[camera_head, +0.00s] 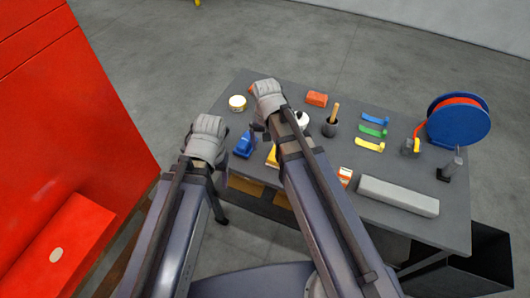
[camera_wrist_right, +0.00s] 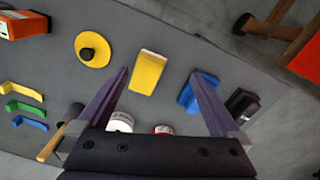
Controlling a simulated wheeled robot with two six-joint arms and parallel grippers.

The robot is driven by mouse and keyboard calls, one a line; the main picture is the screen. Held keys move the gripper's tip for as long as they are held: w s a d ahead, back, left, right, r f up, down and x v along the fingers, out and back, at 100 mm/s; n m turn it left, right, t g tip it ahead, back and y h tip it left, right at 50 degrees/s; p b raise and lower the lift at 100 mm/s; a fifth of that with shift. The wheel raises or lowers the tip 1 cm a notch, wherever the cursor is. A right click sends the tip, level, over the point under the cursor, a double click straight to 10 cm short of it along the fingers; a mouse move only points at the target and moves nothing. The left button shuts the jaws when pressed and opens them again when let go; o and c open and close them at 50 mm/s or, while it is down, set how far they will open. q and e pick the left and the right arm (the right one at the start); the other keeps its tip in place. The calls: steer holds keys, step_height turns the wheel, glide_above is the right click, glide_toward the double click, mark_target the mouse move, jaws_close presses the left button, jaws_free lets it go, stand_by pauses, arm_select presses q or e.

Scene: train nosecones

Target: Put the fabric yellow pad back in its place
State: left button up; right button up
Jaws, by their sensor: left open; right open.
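Two yellow things lie on the grey table: a block (camera_wrist_right: 148,72) with a paler end and a round disc (camera_wrist_right: 92,50) with a black knob. I cannot tell which is the fabric pad. In the right wrist view the block appears between the spread fingers of my right gripper (camera_wrist_right: 159,75), which is open and empty. In the head view, a yellow piece (camera_head: 272,157) shows partly behind my right arm. My right gripper (camera_head: 265,98) is over the table's left part. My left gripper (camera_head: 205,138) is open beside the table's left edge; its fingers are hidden.
The table (camera_head: 420,172) also holds a blue tool (camera_head: 245,143), a round tin (camera_head: 237,103), a dark cup (camera_head: 330,128), coloured strips (camera_head: 373,131), a grey bar (camera_head: 397,196) and a blue reel (camera_head: 460,121). A red cabinet (camera_head: 75,110) stands left.

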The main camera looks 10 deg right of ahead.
steer(key=s+a+n, duration=0.6)
steer(key=s+n, duration=0.1)
steer(key=s, duration=0.3)
steer(key=shift+h, duration=0.4)
